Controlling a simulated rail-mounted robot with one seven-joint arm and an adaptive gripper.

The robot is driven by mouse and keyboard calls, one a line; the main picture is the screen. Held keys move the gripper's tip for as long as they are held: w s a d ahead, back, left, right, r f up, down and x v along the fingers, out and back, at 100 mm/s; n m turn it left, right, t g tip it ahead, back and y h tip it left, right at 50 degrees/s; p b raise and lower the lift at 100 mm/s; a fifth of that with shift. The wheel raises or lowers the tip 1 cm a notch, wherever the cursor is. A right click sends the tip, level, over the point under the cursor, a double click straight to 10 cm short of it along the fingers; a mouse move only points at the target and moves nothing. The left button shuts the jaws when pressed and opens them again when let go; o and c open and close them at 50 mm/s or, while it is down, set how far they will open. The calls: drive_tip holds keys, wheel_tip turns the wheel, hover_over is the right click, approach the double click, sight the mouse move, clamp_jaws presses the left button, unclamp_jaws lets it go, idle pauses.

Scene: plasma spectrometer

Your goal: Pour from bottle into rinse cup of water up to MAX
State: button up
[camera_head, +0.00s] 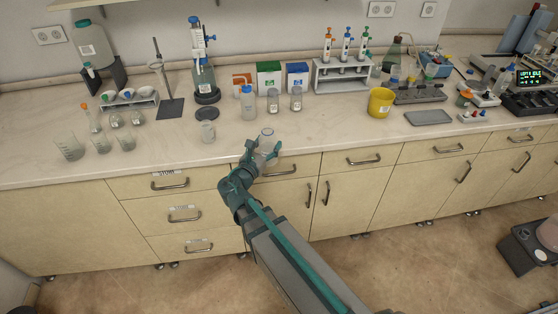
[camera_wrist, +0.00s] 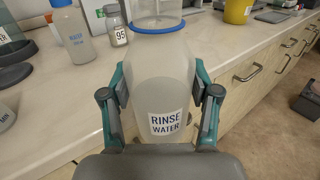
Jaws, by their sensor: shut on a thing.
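My gripper (camera_head: 262,151) is shut on a clear bottle (camera_head: 268,143) at the counter's front edge. The wrist view shows the bottle (camera_wrist: 163,82) between both fingers, with a "RINSE WATER" label, a blue ring at its neck and cloudy liquid inside. It looks roughly upright; whether its base touches the counter is hidden. A small clear cup (camera_head: 208,131) with markings, likely the rinse cup, stands on the counter to the left of the bottle, apart from it. In the wrist view, part of a marked vessel (camera_wrist: 5,117) shows at the left edge. The MAX line is not readable.
A blue-capped water bottle (camera_head: 249,104) and two small labelled jars (camera_head: 273,101) (camera_head: 296,99) stand behind my gripper. A dark round plate (camera_head: 206,113) lies behind the cup. Beakers (camera_head: 69,147) stand far left. A yellow bucket (camera_head: 380,103) stands right. The counter front between beakers and cup is clear.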

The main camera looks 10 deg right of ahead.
drive_tip(key=w+a+r+n+t+y+p, duration=0.1)
drive_tip(key=w+a+n+t+y+p, duration=0.1)
drive_tip(key=w+a+n+y, duration=0.2)
drive_tip(key=w+a+r+n+t+y+p, duration=0.2)
drive_tip(key=w+a+n+y, duration=0.3)
drive_tip(key=n, duration=1.2)
drive_tip(key=w+a+t, duration=0.1)
drive_tip(key=w+a, duration=0.2)
drive_tip(key=w, duration=0.3)
drive_tip(key=shift+w+r+t, duration=0.15)
drive_tip(key=shift+w+t, duration=0.15)
drive_tip(key=shift+w, duration=0.1)
drive_tip(key=shift+r, duration=0.1)
drive_tip(key=shift+r+n+y+p, duration=0.3)
drive_tip(key=shift+r+n+p, duration=0.1)
drive_tip(key=shift+n, duration=0.5)
